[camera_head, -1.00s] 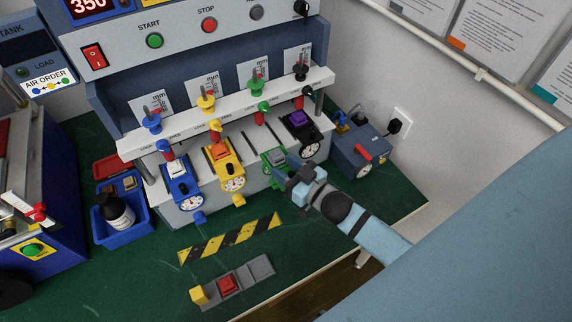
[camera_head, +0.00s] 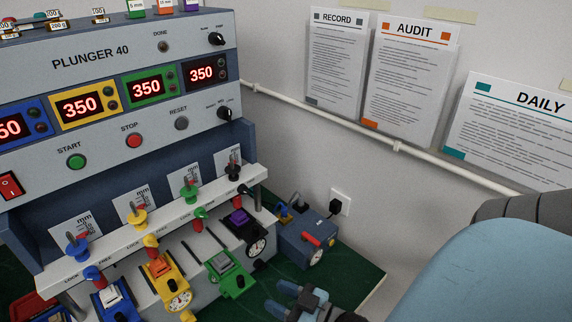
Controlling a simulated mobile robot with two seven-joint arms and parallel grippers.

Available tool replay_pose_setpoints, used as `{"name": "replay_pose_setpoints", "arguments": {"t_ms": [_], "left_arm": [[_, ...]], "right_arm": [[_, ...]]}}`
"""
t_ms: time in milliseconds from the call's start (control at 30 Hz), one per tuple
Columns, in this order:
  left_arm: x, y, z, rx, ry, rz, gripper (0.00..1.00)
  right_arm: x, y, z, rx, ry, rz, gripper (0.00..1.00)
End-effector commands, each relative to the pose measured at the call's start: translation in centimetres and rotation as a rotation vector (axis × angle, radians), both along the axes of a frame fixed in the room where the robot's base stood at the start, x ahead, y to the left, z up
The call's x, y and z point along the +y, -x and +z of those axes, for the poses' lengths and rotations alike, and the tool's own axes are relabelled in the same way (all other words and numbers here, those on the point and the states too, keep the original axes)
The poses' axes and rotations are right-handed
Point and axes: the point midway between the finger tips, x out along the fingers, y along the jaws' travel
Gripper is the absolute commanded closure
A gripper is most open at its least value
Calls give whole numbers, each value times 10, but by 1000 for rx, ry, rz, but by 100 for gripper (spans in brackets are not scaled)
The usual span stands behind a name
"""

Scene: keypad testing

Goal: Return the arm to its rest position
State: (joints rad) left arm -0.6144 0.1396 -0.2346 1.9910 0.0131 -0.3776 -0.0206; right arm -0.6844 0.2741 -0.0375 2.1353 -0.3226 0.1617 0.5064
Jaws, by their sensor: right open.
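My right gripper (camera_head: 285,300) is at the bottom edge of the head view, with its fingers apart and nothing seen between them. It is in front of the machine, to the right of the green gauge unit (camera_head: 232,276) and apart from it. My blue arm link fills the lower right of the view, and the wrist is partly cut off by the bottom edge. My left gripper does not show.
The PLUNGER 40 machine (camera_head: 92,58) stands at left with lit 350 displays. Blue, yellow, green and black gauge units sit under its white rail (camera_head: 150,226). A small blue box (camera_head: 303,243) stands right of it. Papers hang on the wall above a white pipe (camera_head: 400,148).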

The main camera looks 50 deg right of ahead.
Motion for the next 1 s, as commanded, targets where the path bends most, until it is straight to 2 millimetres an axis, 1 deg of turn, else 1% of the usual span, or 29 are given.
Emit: {"name": "replay_pose_setpoints", "arguments": {"t_ms": [100, 200, 800, 867, 967, 1000], "left_arm": [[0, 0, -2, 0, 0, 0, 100], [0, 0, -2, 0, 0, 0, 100], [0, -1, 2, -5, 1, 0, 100], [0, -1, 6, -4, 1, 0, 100], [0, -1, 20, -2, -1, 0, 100], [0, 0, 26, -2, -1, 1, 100]], "right_arm": [[-2, 10, -1, 1, 1, 0, 56], [-3, 13, 0, 0, 1, 0, 56], [-3, 13, 0, 7, 1, -4, 56], [1, 12, -5, 40, 4, -22, 56], [17, 9, -27, 170, 30, -62, 56], [27, 9, -39, 237, 47, -70, 56]]}}
